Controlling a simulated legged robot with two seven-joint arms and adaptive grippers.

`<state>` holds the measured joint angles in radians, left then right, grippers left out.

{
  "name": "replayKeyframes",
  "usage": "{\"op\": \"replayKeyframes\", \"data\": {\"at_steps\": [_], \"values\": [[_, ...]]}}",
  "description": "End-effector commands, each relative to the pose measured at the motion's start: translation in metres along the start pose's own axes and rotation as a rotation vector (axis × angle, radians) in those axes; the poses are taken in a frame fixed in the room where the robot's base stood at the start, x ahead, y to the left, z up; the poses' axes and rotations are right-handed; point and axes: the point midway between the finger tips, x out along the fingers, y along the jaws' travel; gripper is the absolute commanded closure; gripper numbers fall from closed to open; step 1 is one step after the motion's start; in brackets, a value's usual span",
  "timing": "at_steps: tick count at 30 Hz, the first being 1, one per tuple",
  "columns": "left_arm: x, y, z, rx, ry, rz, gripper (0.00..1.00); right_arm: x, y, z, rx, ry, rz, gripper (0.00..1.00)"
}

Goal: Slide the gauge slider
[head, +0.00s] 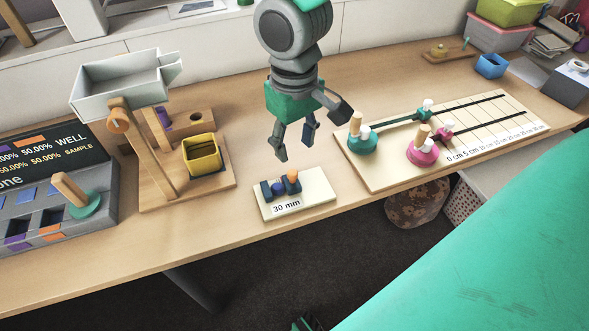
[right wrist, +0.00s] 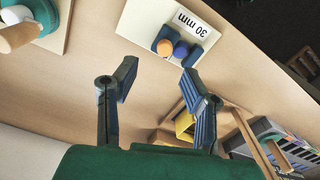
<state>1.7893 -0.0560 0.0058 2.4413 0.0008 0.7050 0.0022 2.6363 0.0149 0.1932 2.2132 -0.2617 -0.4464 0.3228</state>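A small cream block labelled "30 mm" (head: 312,203) lies near the table's front edge, with dark blue pieces (head: 277,188) and an orange-topped peg (head: 292,182) on it. The block also shows in the right wrist view (right wrist: 150,20). To its right is a board with a cm scale (head: 385,180), bearing a teal slider (head: 361,144) and a pink slider (head: 422,155), both at the left, low end. My right gripper (head: 296,143) is open and empty above the table behind the block. Its spread fingers show in the right wrist view (right wrist: 158,82). My left gripper is not in view.
A wooden stand with a white tray (head: 120,85) and a yellow cup (head: 202,153) is left of the gripper. A grey console (head: 50,215) stands at far left. Bare table lies around the block.

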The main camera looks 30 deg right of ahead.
Motion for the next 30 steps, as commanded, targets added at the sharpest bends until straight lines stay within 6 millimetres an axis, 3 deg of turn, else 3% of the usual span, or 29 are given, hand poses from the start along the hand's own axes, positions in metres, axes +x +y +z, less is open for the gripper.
{"op": "replayKeyframes", "data": {"at_steps": [3, 10, 15, 23, 27, 30], "values": [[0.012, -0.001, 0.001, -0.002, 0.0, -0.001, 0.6, 0.029, -0.001, 0.001, -0.003, -0.003, 0.002, 0.61], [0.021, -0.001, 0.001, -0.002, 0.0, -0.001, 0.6, 0.064, 0.008, 0.001, -0.002, 0.0, -0.009, 0.61], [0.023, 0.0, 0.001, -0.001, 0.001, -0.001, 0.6, 0.072, 0.009, 0.002, -0.001, 0.002, -0.012, 0.61], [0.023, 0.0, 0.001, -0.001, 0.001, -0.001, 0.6, 0.07, 0.001, 0.0, -0.002, 0.002, -0.001, 0.61], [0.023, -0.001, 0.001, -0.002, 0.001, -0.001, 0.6, 0.07, 0.0, 0.0, -0.003, 0.002, 0.0, 1.0], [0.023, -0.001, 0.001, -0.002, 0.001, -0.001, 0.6, 0.07, 0.002, 0.001, -0.003, 0.003, -0.006, 1.0]]}}
